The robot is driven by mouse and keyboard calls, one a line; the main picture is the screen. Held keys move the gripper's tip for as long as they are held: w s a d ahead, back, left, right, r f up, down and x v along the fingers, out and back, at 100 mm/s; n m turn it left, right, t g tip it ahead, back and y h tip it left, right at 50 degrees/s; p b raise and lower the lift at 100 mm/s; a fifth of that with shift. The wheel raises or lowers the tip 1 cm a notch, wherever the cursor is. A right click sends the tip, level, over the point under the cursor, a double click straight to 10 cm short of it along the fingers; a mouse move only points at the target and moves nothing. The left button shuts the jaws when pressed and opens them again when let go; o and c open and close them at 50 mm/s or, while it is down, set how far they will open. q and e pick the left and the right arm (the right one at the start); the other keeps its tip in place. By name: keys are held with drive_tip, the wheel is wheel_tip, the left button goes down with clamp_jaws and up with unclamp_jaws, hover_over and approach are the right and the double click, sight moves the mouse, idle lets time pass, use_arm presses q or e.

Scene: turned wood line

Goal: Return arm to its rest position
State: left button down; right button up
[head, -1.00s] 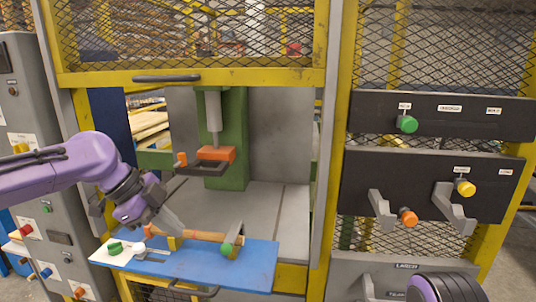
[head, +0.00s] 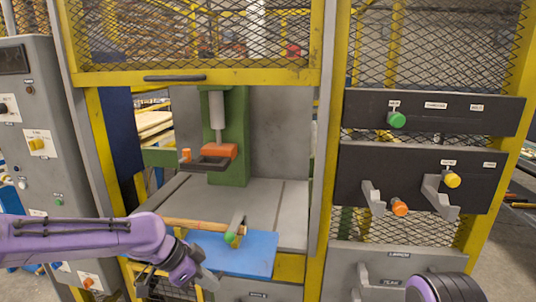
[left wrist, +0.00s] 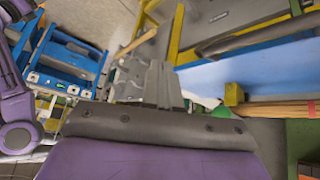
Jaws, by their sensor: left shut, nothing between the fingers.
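My left arm comes in from the left in the head view, low in front of the machine. Its gripper (head: 207,277) is shut and empty, hanging by the front left edge of the blue board (head: 262,252). In the left wrist view the closed fingers (left wrist: 160,85) point away from the camera with nothing between them. A wooden turned piece (head: 195,224) with a green end (head: 231,238) lies across the board, apart from the gripper. My arm hides the board's left part. Of my right arm, only a purple and black link shows at the lower right.
A green press with an orange block (head: 220,151) stands behind the board. A grey control cabinet (head: 40,130) is at left. At right, dark rails carry green (head: 397,120), yellow (head: 452,180) and orange (head: 399,207) knob-ended pieces and grey hooks. A yellow mesh guard (head: 190,76) is above.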

use_arm(q)
drive_tip(key=s+f+n+y, duration=0.1)
drive_tip(key=s+f+n, duration=0.25)
drive_tip(key=f, duration=0.45)
drive_tip(key=s+a+f+n+y, duration=0.1)
drive_tip(key=s+f+n, duration=0.25)
drive_tip(key=f, duration=0.45)
drive_tip(key=s+f+n+y, duration=0.1)
drive_tip(key=s+f+n, duration=0.25)
drive_tip(key=f, duration=0.45)
drive_tip(key=s+a+f+n+y, duration=0.3)
drive_tip(key=s+a, duration=0.4)
drive_tip(key=s, duration=0.3)
drive_tip(key=s+a+f+n+t+y, duration=0.1)
drive_tip(key=s+a+f+n+y, duration=0.3)
drive_tip(key=s, duration=0.7)
drive_tip(key=a+n, duration=0.2)
drive_tip(key=a, duration=0.2)
drive_tip(key=shift+a, duration=0.2)
